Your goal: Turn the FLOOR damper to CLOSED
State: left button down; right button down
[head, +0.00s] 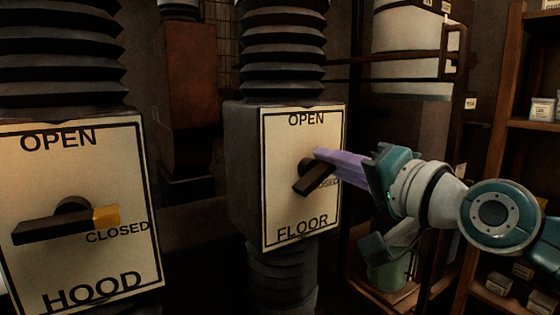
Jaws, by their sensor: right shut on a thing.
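The FLOOR damper (275,200) is a box with a cream face, OPEN lettered at the top, CLOSED at the right and FLOOR at the bottom. Its dark handle (308,184) sits tilted on the face, with its visible end at lower left. The other end runs up and right behind my fingers, so its tip is hidden. My right gripper (322,158) reaches in from the right, and its purple fingers are shut on the handle. The fingers partly cover the word CLOSED. My left gripper is not in view.
The HOOD damper (40,175) stands at the left, its handle (45,228) nearly level with a yellow tip (106,216) at CLOSED. Dark bellows ducts (282,45) rise above both boxes. Shelves (525,125) with small boxes stand at the far right, near my right arm.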

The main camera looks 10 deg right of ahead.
jog(key=m, duration=0.3)
jog(key=f+m, duration=0.1)
jog(key=m, duration=0.1)
jog(key=shift+d+f+m+b, duration=0.15)
jog(key=shift+m+b, duration=0.15)
jog(key=shift+m, duration=0.1)
dwell(0.4)
jog(key=c, duration=0.9)
grip_release()
jog(key=shift+s+d, duration=0.2)
jog(key=shift+s, duration=0.2)
jog(key=v, duration=0.9)
jog(key=shift+a, duration=0.1)
